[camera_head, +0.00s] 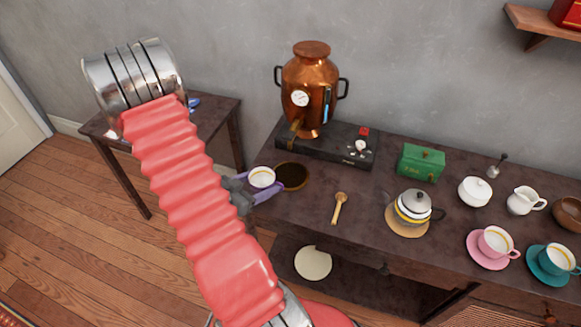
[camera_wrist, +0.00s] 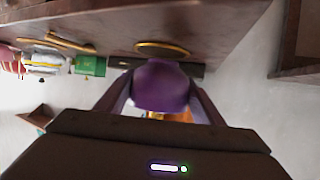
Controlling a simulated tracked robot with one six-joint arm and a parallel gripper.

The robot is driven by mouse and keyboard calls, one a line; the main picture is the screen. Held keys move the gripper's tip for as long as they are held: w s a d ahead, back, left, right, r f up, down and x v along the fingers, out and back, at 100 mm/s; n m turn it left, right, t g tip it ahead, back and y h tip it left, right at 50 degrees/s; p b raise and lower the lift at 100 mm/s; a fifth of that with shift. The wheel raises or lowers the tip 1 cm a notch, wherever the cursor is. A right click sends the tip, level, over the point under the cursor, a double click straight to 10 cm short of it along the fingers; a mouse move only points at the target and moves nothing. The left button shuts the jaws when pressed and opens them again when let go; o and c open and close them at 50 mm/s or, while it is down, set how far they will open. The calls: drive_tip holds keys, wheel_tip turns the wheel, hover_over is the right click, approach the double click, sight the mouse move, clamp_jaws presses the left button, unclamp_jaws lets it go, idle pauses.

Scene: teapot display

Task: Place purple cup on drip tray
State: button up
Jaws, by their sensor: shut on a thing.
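The purple cup (camera_wrist: 160,86) is between the two fingers of my gripper (camera_wrist: 160,100), which is shut on it. In the head view the cup (camera_head: 262,176) shows its pale, empty-looking inside and seems upright. My gripper (camera_head: 258,187) holds it at the left end of the dark table, just left of the drip tray. The drip tray (camera_head: 291,176) is a round dark dish with a brown rim, in front of the copper urn. Its gold rim also shows beyond the cup in the wrist view (camera_wrist: 162,47). I cannot tell the cup's exact height.
The copper urn (camera_head: 310,88) stands on a black base (camera_head: 318,146) behind the tray. A wooden spoon (camera_head: 339,207), a teapot (camera_head: 413,207) and a green tea box (camera_head: 421,162) are to the right. Pink and teal cups stand farther right. A side table (camera_head: 219,114) is at left.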

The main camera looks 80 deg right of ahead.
hover_over(290, 175)
drive_tip(key=shift+w+a, duration=0.25)
drive_tip(key=shift+a, duration=0.05)
idle(0.3)
drive_tip(key=shift+s+d, duration=0.25)
drive_tip(key=shift+d, duration=0.05)
drive_tip(key=shift+f, duration=1.75)
drive_tip(key=o, duration=1.1)
drive_tip(key=shift+f, duration=0.1)
drive_tip(key=shift+o, duration=0.2)
